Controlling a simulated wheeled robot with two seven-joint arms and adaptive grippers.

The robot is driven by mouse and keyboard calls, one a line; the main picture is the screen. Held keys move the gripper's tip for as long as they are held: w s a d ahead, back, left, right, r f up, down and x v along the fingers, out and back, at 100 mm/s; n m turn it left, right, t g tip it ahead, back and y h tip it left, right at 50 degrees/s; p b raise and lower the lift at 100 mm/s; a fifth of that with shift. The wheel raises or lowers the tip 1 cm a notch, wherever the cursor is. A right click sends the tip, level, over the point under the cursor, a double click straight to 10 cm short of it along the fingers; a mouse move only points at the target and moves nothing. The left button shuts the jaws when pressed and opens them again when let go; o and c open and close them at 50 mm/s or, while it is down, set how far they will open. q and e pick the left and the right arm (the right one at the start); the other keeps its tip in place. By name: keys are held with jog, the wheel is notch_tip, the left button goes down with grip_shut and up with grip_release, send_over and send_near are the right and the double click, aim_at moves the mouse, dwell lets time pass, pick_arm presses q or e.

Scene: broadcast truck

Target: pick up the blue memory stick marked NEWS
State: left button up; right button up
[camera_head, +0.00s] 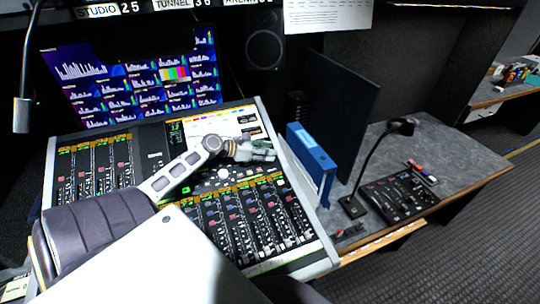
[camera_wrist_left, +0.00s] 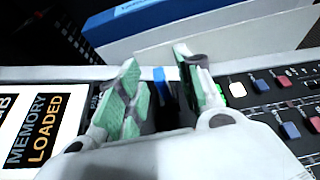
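My left gripper (camera_head: 262,150) reaches over the upper right part of the mixing console, near the blue binder. In the left wrist view its two green-padded fingers (camera_wrist_left: 156,62) stand apart. A small blue piece (camera_wrist_left: 159,75) shows in the gap between them, near the console's edge, with dark shapes below it. It may be the blue memory stick, but no NEWS marking is readable. I cannot tell whether the fingers touch it. In the head view I cannot make out the stick; the gripper may cover it. My right gripper is not in view.
The console (camera_head: 240,215) fills the middle. A blue binder (camera_head: 312,158) and a dark upright panel (camera_head: 342,105) stand right of it. On the grey desk are a gooseneck microphone (camera_head: 353,205), a black control box (camera_head: 398,197) and small red items (camera_head: 350,230). Screens (camera_head: 140,80) stand behind.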

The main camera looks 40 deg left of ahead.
pick_arm(q)
jog(key=shift+c, duration=0.3)
grip_shut()
jog(key=shift+r, duration=0.55)
notch_tip(320, 180, up, 9)
jog(key=p, duration=0.1)
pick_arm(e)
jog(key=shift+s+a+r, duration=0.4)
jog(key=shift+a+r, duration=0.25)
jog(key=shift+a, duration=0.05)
